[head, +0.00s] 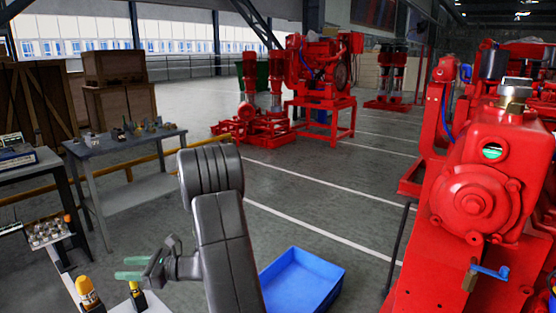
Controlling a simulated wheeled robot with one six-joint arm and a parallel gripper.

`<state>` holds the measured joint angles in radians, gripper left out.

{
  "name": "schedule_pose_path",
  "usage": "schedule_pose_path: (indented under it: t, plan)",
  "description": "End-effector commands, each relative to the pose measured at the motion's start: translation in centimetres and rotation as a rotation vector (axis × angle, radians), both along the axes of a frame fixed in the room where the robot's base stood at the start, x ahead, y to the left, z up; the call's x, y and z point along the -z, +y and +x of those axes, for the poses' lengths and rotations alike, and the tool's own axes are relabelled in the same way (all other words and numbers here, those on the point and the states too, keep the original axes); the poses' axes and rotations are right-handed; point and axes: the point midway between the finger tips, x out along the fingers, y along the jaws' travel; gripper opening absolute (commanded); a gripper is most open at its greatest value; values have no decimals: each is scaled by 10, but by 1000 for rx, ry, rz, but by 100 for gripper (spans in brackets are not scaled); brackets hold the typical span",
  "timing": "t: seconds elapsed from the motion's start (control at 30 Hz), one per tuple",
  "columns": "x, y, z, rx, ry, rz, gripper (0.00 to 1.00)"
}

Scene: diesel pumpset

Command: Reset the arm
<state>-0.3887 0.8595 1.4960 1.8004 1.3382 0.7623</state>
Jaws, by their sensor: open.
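My gripper (132,268) is at the lower left of the head view, with its two green-tipped fingers apart and pointing left. Nothing shows between the fingers. My grey arm (222,230) stands in the lower middle and bends down to the gripper.
A blue bin (305,275) sits on the floor right of my arm, partly hidden by it. A large red pumpset (475,195) fills the right side. Grey tables (135,190) with small parts stand at left. Open floor (330,190) lies beyond.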

Motion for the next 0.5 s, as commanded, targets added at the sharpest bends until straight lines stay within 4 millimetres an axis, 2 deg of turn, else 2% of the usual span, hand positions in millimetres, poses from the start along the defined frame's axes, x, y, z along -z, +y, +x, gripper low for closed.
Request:
schedule_pose_path:
  t: [0.03, 0.5]
  plan:
    - [-14, 0, 0, 0, -3, 1, 41]
    - [-72, 0, 0, -1, -3, 1, 41]
